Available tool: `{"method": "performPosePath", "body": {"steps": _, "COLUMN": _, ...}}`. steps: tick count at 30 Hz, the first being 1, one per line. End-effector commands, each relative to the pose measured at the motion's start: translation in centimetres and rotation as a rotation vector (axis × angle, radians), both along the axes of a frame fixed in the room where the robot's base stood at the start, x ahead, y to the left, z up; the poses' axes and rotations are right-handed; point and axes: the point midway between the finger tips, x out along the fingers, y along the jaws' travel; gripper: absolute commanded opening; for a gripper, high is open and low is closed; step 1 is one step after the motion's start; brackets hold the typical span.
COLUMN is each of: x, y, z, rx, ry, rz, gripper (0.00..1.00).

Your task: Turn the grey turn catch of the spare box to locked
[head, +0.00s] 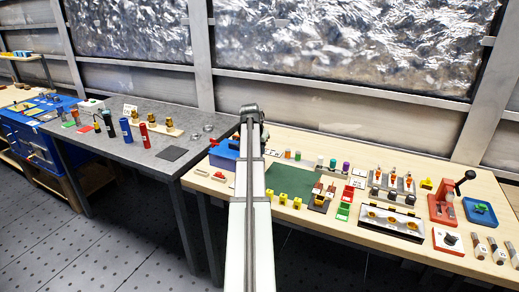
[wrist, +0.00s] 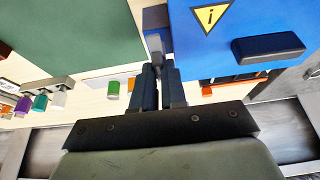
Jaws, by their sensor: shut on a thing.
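The spare box looks to be the blue box (head: 222,153) on the wooden bench, just left of my arm in the head view. In the wrist view the blue box (wrist: 215,55) fills the upper right, with a yellow warning triangle and a black handle. The grey turn catch (wrist: 154,43) shows at the box's left edge, beside a dark blue part. My gripper (wrist: 160,70) is shut on the grey catch, at the fingertips. The fingers partly hide the catch, and I cannot tell its exact turn. In the head view my arm hides the gripper.
A green mat (head: 290,181) lies right of my arm, with yellow blocks and coloured small parts around it. A red press (head: 443,208) stands further right. A grey table (head: 180,112) with bottles is at the left. Orange-red parts (wrist: 222,88) lie near the box.

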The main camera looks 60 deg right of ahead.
Motion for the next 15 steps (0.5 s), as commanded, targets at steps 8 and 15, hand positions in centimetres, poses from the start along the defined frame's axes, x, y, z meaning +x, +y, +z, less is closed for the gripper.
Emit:
{"method": "performPosePath", "body": {"steps": 8, "x": 0.01, "y": 0.0, "z": 0.01, "rx": 0.0, "ry": 0.0, "rz": -0.003, "gripper": 0.0}}
{"method": "performPosePath", "body": {"steps": 15, "x": 0.1, "y": -0.02, "z": 0.02, "rx": 0.0, "ry": 0.001, "rz": -0.06, "gripper": 0.0}}
